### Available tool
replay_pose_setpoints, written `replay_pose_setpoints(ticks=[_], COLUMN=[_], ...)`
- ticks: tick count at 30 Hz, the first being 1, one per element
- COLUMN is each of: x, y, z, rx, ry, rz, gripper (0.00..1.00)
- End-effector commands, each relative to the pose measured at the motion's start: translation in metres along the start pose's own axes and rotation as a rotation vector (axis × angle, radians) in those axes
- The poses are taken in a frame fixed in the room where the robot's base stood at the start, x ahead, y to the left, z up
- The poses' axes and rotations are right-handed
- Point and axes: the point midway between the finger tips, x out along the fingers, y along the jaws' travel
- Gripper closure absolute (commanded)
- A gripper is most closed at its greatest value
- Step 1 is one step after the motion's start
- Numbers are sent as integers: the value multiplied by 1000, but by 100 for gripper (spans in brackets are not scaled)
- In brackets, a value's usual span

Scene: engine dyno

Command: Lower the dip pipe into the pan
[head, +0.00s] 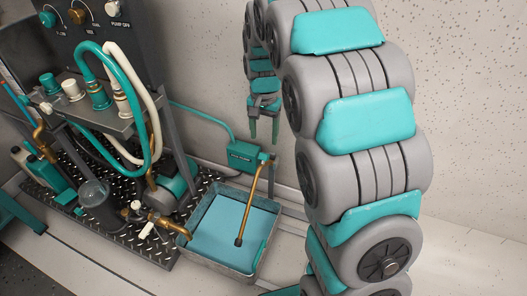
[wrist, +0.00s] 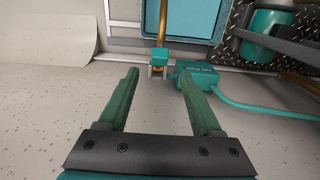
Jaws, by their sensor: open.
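The dip pipe (head: 252,205) is a thin brass tube that runs from a pivot bracket (head: 266,160) at the pan's back edge down over the pan (head: 197,218). Its dark tip appears against the pale blue inside the pan; I cannot tell whether it touches the surface there. My gripper (head: 264,138) is open and empty, fingers pointing down, above and behind the bracket in the head view. In the wrist view, my open gripper (wrist: 159,74) faces the teal pivot block (wrist: 159,54), with the brass pipe (wrist: 163,20) running away beyond it, apart from the fingers.
A teal box (head: 243,155) with a hose stands beside the bracket. A brass tap (head: 168,222) reaches the pan's left side. The pump stand (head: 110,120) with looped hoses fills the left. The wall (head: 465,130) is close behind; the floor at right is clear.

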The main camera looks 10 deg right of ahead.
Motion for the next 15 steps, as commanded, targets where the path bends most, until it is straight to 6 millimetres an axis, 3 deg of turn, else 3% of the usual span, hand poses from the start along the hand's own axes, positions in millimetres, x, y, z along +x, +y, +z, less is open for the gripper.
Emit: replay_pose_setpoints(ticks=[15], x=[67], y=[1], z=[1], rx=[-1], ry=[-3], rz=[1], gripper=[34])
